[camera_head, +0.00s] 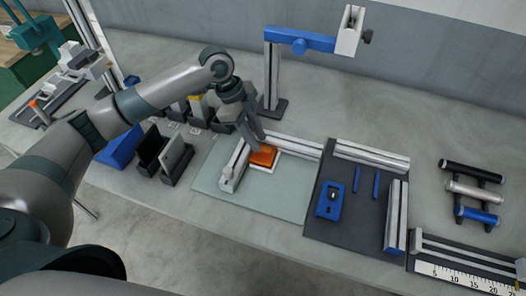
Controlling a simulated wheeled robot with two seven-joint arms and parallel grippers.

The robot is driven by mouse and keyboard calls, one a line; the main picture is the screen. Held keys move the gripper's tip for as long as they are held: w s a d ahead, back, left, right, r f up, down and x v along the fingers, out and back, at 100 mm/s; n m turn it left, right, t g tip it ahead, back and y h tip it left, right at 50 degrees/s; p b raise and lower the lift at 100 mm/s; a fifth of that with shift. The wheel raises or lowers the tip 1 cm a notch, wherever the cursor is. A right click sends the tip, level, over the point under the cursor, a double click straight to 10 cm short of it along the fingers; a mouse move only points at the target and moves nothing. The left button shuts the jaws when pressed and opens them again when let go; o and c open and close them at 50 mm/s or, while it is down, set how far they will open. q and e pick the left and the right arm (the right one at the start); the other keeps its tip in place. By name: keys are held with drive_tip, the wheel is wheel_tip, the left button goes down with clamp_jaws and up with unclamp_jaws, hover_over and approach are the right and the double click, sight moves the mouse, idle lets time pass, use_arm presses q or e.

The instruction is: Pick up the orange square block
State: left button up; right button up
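The orange square block (264,156) lies on a white square patch on the pale green mat (215,190), close to the inner corner of two metal rails. My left gripper (258,143) reaches down from above, with its fingertips right at the block's upper left edge. From this angle I cannot tell whether the fingers touch the block or how far apart they are. The gripper hides a little of the block's far side. My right gripper is not in view.
A metal rail (294,146) runs behind the block and another (234,166) stands to its left. A dark mat (340,226) with a blue part (331,200) lies to the right. A blue-armed stand (271,75) rises behind.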

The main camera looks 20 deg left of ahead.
sight(263, 148)
use_arm(q)
drive_tip(key=shift+p+x, duration=0.4)
drive_tip(key=shift+x, duration=1.15)
drive_tip(key=shift+w, duration=0.1)
clamp_jaws()
